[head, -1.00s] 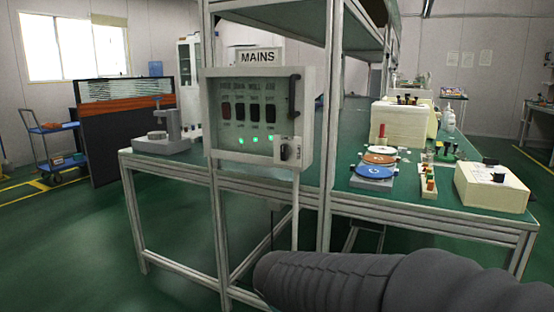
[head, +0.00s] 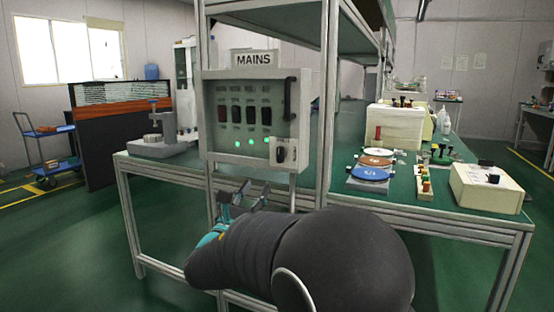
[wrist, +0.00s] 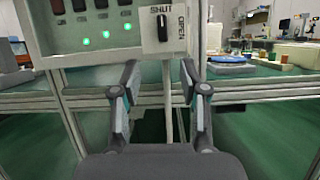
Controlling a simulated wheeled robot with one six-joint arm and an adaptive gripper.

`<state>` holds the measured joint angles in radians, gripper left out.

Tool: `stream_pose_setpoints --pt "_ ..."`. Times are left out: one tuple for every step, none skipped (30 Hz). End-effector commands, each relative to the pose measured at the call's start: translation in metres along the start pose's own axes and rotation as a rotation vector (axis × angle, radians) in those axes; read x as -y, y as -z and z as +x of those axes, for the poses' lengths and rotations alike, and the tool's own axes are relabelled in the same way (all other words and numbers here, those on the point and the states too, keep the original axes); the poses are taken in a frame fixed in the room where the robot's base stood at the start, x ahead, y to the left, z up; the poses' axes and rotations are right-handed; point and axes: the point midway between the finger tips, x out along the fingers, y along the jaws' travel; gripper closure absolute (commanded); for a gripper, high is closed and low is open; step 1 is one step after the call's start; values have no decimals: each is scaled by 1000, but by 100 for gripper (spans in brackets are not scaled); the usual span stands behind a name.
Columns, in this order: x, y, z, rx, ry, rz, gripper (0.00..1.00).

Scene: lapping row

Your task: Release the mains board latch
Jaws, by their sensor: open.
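The mains board (head: 254,118) is a pale grey box under a MAINS sign, fixed to the bench frame, with dark switches and green lights. Its latch (head: 281,153) is a small black knob on a pale plate at the lower right corner. In the wrist view the latch (wrist: 163,27) stands upright, below SHUT, with OPEN written sideways to its right. A dark handle (head: 290,98) is on the board's right side. My gripper (head: 250,190) is open and empty, below the board. In the wrist view my gripper (wrist: 158,72) has its fingertips below the latch, apart from it.
A metal frame post (head: 327,120) stands just right of the board. The green bench (head: 400,196) holds coloured discs (head: 369,174), a cream box (head: 487,188) and small parts. A grey stand (head: 160,140) is on the left. Floor in front is clear.

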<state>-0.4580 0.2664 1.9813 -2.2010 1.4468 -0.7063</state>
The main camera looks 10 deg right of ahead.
Motion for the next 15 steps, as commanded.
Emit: stream_pose_setpoints --pt "1 -2 0 10 5 -25 56" --pt "2 -2 1 10 8 -36 56" --pt "2 -2 2 10 9 -44 56" --pt "2 -2 3 9 9 -47 56" --pt "2 -2 6 8 9 -49 56" --pt "3 -2 9 7 10 -50 56" --pt "3 -2 13 7 11 -49 56" --pt "3 -2 17 7 12 -49 56" --pt "3 -2 23 7 12 -49 56" --pt "3 -2 28 7 12 -49 56" --pt "4 -2 33 7 11 -49 56" --pt "4 -2 41 7 13 -48 56" --pt "4 -2 46 7 13 -48 56" --pt "4 -2 52 6 13 -48 56" --pt "4 -2 60 7 13 -48 56"
